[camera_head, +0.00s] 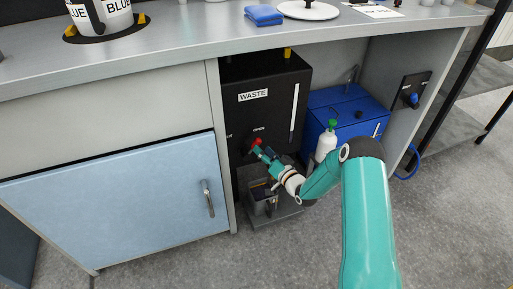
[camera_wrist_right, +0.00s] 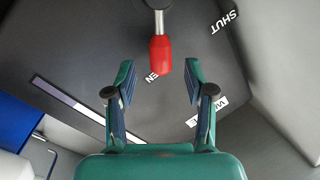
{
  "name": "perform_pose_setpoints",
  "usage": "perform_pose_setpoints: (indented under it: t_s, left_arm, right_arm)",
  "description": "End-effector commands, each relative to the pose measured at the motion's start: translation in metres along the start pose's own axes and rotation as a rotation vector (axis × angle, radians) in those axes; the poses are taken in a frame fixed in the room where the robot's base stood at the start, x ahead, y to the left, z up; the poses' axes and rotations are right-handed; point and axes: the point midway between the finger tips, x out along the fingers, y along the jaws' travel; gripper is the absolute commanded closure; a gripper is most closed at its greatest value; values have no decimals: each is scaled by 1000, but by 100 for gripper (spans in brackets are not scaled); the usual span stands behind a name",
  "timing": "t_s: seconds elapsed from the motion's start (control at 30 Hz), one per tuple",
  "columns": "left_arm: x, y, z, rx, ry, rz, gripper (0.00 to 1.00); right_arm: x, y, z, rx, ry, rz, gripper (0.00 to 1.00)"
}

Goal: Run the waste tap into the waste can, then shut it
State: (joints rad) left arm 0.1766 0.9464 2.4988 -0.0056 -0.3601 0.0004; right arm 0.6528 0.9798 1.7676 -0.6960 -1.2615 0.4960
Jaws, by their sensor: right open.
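The black waste tank (camera_head: 262,125) with a "WASTE" label stands under the bench. Its red tap handle (camera_head: 257,141) is beside the "OPEN" mark. In the right wrist view the red handle (camera_wrist_right: 160,54) lies ahead of my right gripper (camera_wrist_right: 158,78), near the gap between the fingertips; "SHUT" is marked at upper right. My right gripper (camera_head: 262,153) is open, with nothing between its fingers. The grey waste can (camera_head: 264,203) stands below the tap, partly hidden by my right arm. I cannot see liquid flowing. My left gripper is out of view.
A blue tank (camera_head: 345,108) and a white bottle with a green top (camera_head: 326,142) stand right of the waste tank. The bench top (camera_head: 180,42) overhangs the bay. A blue cabinet door (camera_head: 120,205) is at left. The front floor is clear.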

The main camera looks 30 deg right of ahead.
Motion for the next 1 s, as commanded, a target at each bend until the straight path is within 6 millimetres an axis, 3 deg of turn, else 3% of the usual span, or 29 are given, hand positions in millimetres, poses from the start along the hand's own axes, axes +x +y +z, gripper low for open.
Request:
perform_pose_setpoints:
  t_s: [0.1,0.3,0.67,1.0]
  left_arm:
    - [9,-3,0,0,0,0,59]
    - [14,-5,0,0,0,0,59]
    - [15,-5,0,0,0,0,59]
    - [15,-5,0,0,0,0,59]
  right_arm:
    - [23,1,2,-1,1,-2,46]
    - [44,1,2,0,-1,-1,46]
    - [49,0,0,1,-1,1,46]
    - [49,1,0,1,0,2,100]
